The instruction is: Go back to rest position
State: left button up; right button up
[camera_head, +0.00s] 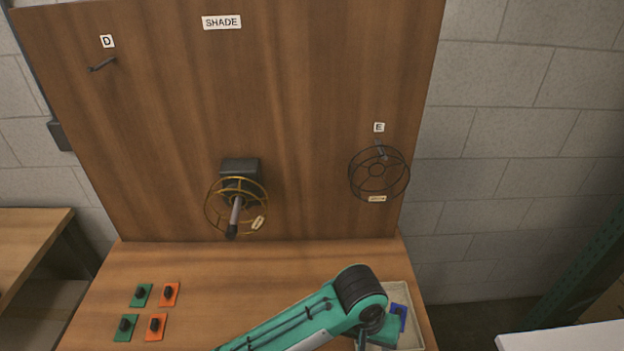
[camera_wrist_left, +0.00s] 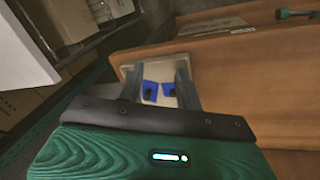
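My left arm comes in from the bottom of the head view and reaches right, its green wrist by the pale tray (camera_head: 414,338). In the left wrist view my left gripper (camera_wrist_left: 157,72) has its two fingers apart over the same tray (camera_wrist_left: 128,62). Blue pieces with dark knobs (camera_wrist_left: 150,91) show in the tray between the fingers; none is clearly gripped. One blue piece (camera_head: 399,313) also shows in the head view, partly hidden by my wrist. My right gripper is not in view.
An upright wooden board (camera_head: 300,90) carries a peg labelled D (camera_head: 103,64), a gold wire shade (camera_head: 210,207) around a rod on a dark mount, and a black wire shade (camera_head: 351,177) under label E. Green (camera_head: 124,328) and orange pieces (camera_head: 155,327) lie at the table's left.

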pick_arm(q)
jog(key=s+a+f+n+t+y, duration=0.15)
jog(key=s+a, duration=0.25)
jog(key=a, duration=0.8)
jog(key=s+a+f+t, duration=0.15)
jog(key=s+a, duration=0.25)
jog(key=a, duration=0.8)
jog(key=s+a+f+n+t+y, duration=0.15)
jog(key=s+a, duration=0.35)
jog(key=a, duration=0.6)
notch_tip(320, 180, down, 32)
jog(key=r+g, duration=0.1)
jog(key=g, duration=0.1)
jog(key=s+a+f, duration=0.1)
jog(key=s+f, duration=0.8)
jog(key=f, duration=0.1)
jog(key=s+a+f+g, duration=0.1)
jog(key=s+a+f, duration=0.1)
jog(key=s+f, duration=0.7)
jog(key=shift+s+a+f+m, duration=0.25)
jog(key=shift+s+f+m, duration=0.15)
jog(key=shift+s, duration=0.25)
jog(key=shift+o, duration=0.5)
